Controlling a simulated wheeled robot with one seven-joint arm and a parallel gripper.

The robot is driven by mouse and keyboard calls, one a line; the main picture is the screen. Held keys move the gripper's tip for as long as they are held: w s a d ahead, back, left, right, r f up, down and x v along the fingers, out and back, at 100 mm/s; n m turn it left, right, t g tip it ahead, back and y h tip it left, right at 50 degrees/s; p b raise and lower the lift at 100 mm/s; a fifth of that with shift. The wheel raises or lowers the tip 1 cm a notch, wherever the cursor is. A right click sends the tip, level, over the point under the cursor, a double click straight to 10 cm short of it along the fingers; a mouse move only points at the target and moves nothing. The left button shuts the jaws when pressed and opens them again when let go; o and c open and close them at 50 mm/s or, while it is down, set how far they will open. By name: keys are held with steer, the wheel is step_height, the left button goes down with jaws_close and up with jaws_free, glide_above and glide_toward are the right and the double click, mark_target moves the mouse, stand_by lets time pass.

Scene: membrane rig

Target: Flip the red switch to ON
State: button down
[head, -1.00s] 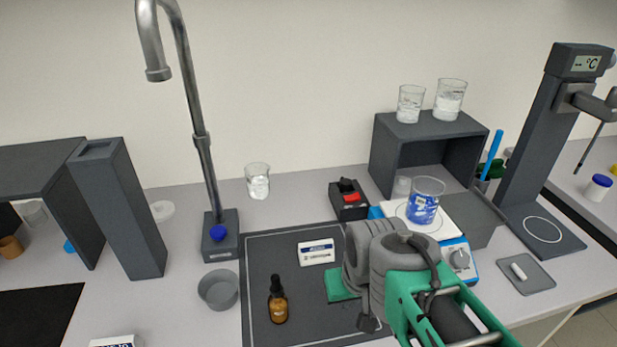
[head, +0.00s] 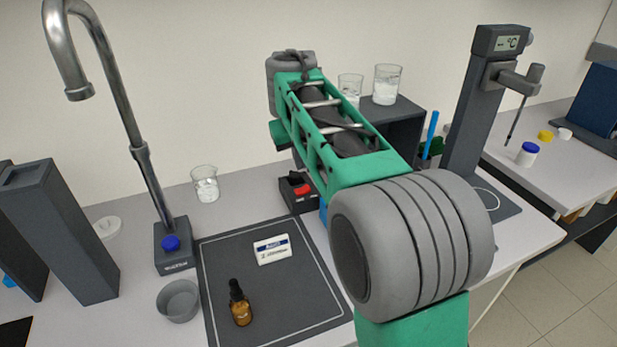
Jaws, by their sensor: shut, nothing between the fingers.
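The red switch (head: 302,190) sits on a small black box (head: 296,203) at the back edge of the dark mat, just left of my arm. Its ON or OFF position is too small to tell. My arm rises from the lower right and reaches up and left, its far end above and behind the switch box. My gripper's fingers do not show; they seem hidden behind my own arm.
A dark mat (head: 222,270) holds a brown dropper bottle (head: 240,304) and a white labelled box (head: 272,249). A faucet (head: 135,150), a grey bowl (head: 178,302) and a beaker (head: 205,184) stand left. A dark shelf (head: 400,122) with beakers is partly behind my arm.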

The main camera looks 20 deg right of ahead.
steer(key=w, duration=0.1)
steer(key=w+d+r, duration=0.1)
steer(key=w, duration=0.1)
steer(key=shift+d+r, duration=0.1)
glide_above(310, 193)
steer(key=f, duration=1.2)
steer(key=shift+a+f+p, duration=0.15)
steer(key=shift+a+p, duration=0.15)
steer(key=shift+a, duration=0.1)
steer(key=shift+d+f, duration=0.1)
steer(key=shift+f, duration=0.3)
steer(key=shift+d+f, duration=0.35)
steer(key=shift+f, duration=0.1)
steer(key=shift+a+r, duration=0.1)
steer(key=shift+a, duration=0.05)
